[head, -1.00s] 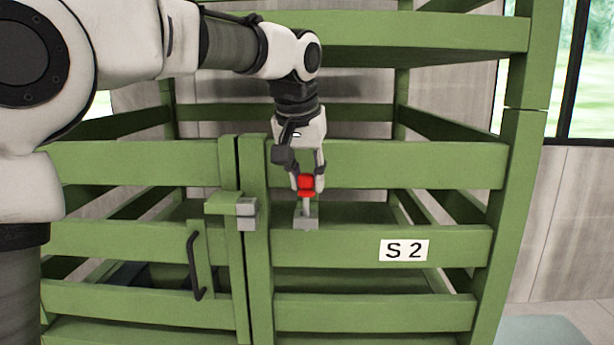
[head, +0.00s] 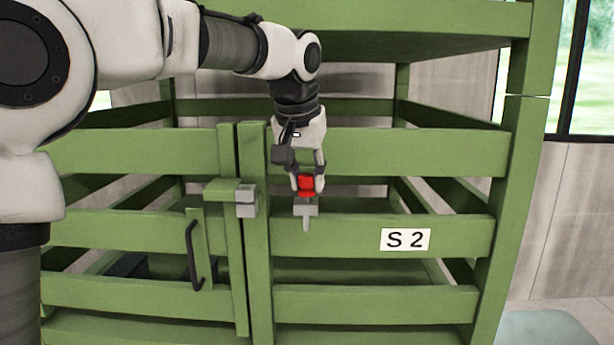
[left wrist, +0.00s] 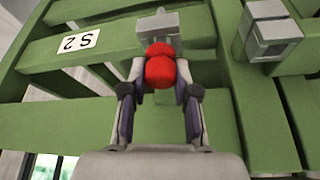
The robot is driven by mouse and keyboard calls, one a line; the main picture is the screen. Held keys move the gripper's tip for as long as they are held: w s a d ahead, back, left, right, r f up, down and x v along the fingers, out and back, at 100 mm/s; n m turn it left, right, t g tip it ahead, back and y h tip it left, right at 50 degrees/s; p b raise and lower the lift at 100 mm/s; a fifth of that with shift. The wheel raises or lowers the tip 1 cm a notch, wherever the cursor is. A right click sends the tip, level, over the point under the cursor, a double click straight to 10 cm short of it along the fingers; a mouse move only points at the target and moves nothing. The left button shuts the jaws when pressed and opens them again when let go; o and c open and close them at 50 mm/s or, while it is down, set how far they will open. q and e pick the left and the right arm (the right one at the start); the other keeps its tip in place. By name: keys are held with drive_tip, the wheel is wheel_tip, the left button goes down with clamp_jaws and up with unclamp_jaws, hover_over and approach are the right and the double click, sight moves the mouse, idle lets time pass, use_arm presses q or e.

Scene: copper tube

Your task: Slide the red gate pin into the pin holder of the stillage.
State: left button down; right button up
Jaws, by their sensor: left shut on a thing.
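The red gate pin (head: 306,187) is upright, its red head between the fingertips of my left gripper (head: 306,182), which is shut on it. The grey pin holder (head: 306,207) is on the rail of the green stillage (head: 350,228), just right of the gate post. The pin's grey shaft shows below the holder, so the pin passes down through it. The red head is at or very near the holder's top; I cannot tell if they touch. The left wrist view also shows the red head (left wrist: 160,70) and the holder (left wrist: 157,24). My right gripper is not in view.
A second grey bracket (head: 246,201) is on the gate's edge, left of the holder. A dark gate handle (head: 193,256) is further left. A white S 2 label (head: 405,240) is on the rail at right. Green rails surround my gripper.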

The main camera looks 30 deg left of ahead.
use_arm(q)
drive_tip(key=shift+f+b, duration=0.5)
drive_tip(key=shift+f, duration=0.1)
drive_tip(key=c, duration=0.8)
unclamp_jaws()
drive_tip(key=shift+r, duration=0.1)
drive_tip(key=shift+r, duration=0.1)
wheel_tip(320, 180, up, 10)
drive_tip(key=shift+f, duration=0.1)
